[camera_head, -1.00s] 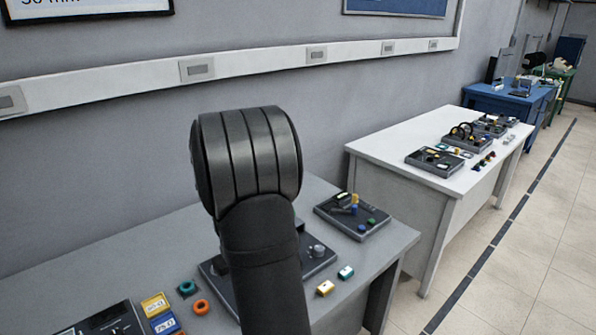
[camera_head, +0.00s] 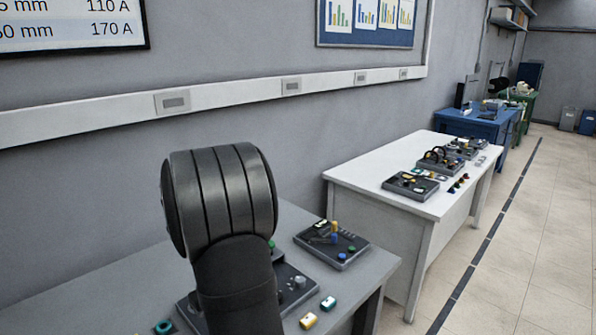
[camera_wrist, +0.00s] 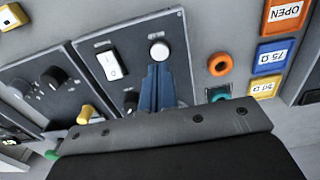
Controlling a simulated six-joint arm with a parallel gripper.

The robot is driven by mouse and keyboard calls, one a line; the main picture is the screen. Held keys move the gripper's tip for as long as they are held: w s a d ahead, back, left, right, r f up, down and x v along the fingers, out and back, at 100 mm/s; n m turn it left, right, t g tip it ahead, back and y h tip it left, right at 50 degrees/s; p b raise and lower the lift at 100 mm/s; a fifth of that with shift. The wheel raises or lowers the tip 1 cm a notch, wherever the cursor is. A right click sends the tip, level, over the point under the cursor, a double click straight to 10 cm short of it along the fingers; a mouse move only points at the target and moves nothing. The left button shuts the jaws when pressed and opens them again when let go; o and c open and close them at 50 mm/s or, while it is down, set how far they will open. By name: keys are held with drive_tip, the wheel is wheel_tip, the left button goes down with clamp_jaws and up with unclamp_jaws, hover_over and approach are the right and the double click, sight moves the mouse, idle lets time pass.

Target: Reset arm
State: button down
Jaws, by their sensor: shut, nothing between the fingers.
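My gripper (camera_wrist: 158,70) shows in the wrist view as two narrow blue-grey fingers, shut together with nothing between them. Its tips appear just below the round white knob (camera_wrist: 159,49) of a dark panel; I cannot tell whether they touch it. A white rocker switch (camera_wrist: 110,65) is to the left on the same panel (camera_wrist: 135,40). In the head view my arm's thick black joint stands over the grey bench (camera_head: 110,285) and hides my gripper and most of the panel behind it.
Another dark board (camera_head: 331,245) sits at the bench's right. A white table (camera_head: 350,180) stands beyond, with free floor to its right.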

wheel_tip(320, 180, up, 2)
drive_tip(key=shift+r, duration=0.15)
wheel_tip(320, 180, down, 7)
drive_tip(key=shift+r, duration=0.15)
wheel_tip(320, 180, up, 9)
drive_tip(key=w+f, duration=0.1)
drive_tip(key=w, duration=0.6)
drive_tip(key=w+f, duration=0.1)
drive_tip(key=w, duration=0.3)
drive_tip(key=shift+w+a+f, duration=0.15)
drive_tip(key=shift+a+f, duration=0.15)
drive_tip(key=shift+f, duration=0.05)
wheel_tip(320, 180, down, 3)
drive_tip(key=shift+w+f, duration=0.15)
drive_tip(key=shift+f, duration=0.6)
idle(0.6)
